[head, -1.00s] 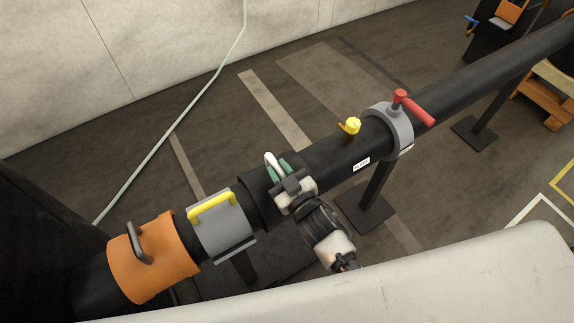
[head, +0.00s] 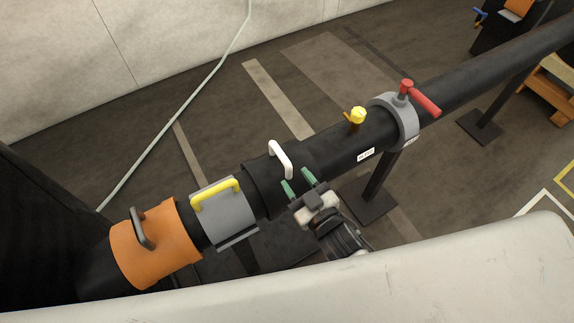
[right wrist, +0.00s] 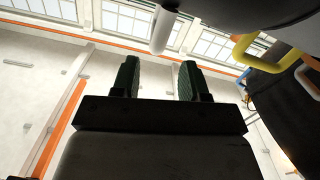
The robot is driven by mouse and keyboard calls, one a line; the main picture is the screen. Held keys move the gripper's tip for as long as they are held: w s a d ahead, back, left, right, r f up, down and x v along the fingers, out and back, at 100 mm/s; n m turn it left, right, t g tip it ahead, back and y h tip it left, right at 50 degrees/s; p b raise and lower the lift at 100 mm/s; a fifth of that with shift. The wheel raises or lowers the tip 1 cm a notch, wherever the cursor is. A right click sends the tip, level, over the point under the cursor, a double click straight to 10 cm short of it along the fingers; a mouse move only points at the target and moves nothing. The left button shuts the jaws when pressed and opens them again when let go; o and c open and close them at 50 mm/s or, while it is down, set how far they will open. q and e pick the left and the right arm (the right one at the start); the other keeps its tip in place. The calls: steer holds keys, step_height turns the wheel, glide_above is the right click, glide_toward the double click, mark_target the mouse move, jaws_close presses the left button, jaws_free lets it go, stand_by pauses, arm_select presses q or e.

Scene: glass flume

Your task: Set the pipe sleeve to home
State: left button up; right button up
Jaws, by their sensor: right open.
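A black sleeve (head: 262,190) with a white handle (head: 281,159) sits around the black pipe (head: 336,150) in the head view, to the right of a grey collar with a yellow handle. I take this for the pipe sleeve. My right gripper (head: 299,185) is open and empty, just below and right of the white handle, apart from it. In the right wrist view the green fingers (right wrist: 158,80) are spread with nothing between them, and the white handle (right wrist: 162,30) shows beyond them. My left gripper is not in view.
The grey collar (head: 225,213) and an orange sleeve (head: 158,247) are left on the pipe. A yellow valve (head: 357,116), a small white label (head: 366,155) with unreadable text and a grey clamp (head: 403,125) with red lever are right. A pale surface (head: 420,285) fills the foreground.

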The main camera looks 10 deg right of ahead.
steer(key=v, duration=0.3)
steer(key=shift+s+d, duration=0.1)
steer(key=shift+s, duration=0.3)
steer(key=s+d+f+m+g+h, duration=0.1)
steer(key=s+d+f+g, duration=0.15)
steer(key=f, duration=0.65)
steer(key=s+d+f+g+h, duration=0.1)
steer(key=s+f+g+h, duration=0.15)
steer(key=f, duration=0.75)
steer(key=s+d+f+m+g+h, duration=0.1)
steer(key=s+d+f+g, duration=0.15)
steer(key=f, duration=0.65)
steer(key=s+d+f+m+g+h, duration=0.1)
steer(key=s+d+f+g, duration=0.2)
steer(key=s+f, duration=0.4)
steer(key=s+d+f+g, duration=0.4)
steer(key=s+f, duration=0.3)
steer(key=s, duration=0.7)
steer(key=shift+f+m+g+h, duration=0.35)
steer(key=shift+f+m+g, duration=0.05)
steer(key=shift+g, duration=0.35)
